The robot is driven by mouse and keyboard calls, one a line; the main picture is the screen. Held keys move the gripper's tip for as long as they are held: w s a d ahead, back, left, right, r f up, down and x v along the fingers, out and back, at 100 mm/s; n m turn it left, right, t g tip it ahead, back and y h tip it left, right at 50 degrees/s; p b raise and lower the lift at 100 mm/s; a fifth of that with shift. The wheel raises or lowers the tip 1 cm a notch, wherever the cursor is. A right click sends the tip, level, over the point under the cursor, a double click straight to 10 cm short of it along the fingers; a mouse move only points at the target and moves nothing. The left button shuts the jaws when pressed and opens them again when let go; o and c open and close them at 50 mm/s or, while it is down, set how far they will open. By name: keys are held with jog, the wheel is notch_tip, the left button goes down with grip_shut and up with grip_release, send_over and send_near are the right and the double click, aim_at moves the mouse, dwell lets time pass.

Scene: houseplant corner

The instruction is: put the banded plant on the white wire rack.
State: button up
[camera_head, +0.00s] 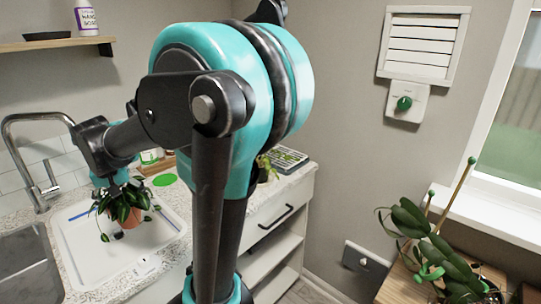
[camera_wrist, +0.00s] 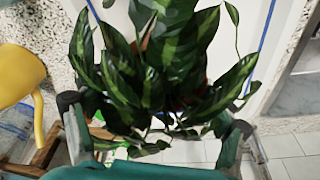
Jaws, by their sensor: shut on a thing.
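The banded plant (camera_head: 124,203) has dark green leaves with lighter bands and a terracotta pot. In the head view it hangs under my gripper (camera_head: 104,179), above the white board beside the sink. In the wrist view the banded leaves (camera_wrist: 150,75) fill the space between and beyond the fingers of my gripper (camera_wrist: 155,132). My gripper is shut on the plant; the leaves hide most of the pot and the exact contact. No white wire rack can be made out clearly in either view.
The white board (camera_head: 80,255) has blue strips near its edges. The sink (camera_head: 28,278) and tap (camera_head: 22,150) are at left. A yellow can (camera_wrist: 18,75) is at left in the wrist view. Another plant (camera_head: 425,240) stands at right. A seedling tray (camera_head: 288,158) is on the counter.

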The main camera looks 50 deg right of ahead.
jog(key=w+d+r+m, duration=0.15)
jog(key=d+r, duration=0.25)
jog(key=d, duration=0.7)
jog(key=w+d+r, duration=0.2)
jog(key=d+r, duration=0.3)
jog(key=d, duration=0.5)
jog(key=w+d+r+m, duration=0.15)
jog(key=d+r, duration=0.25)
jog(key=d, duration=0.7)
jog(key=s+d+r, duration=0.3)
jog(key=s+d, duration=0.3)
jog(key=d, duration=0.3)
jog(key=s+d+r+m+h, duration=0.15)
jog(key=s+d, duration=0.35)
jog(key=d, duration=0.5)
jog(key=s+d+r+n+y, duration=0.1)
jog(key=s+d+r, duration=0.4)
jog(key=d, duration=0.4)
jog(key=shift+m+g+h, duration=0.25)
jog(key=shift+g, duration=0.05)
jog(key=f, duration=2.1)
jog(key=shift+s+d, duration=0.1)
jog(key=shift+s, duration=0.25)
jog(key=shift+f, duration=0.1)
jog(key=o, duration=1.7)
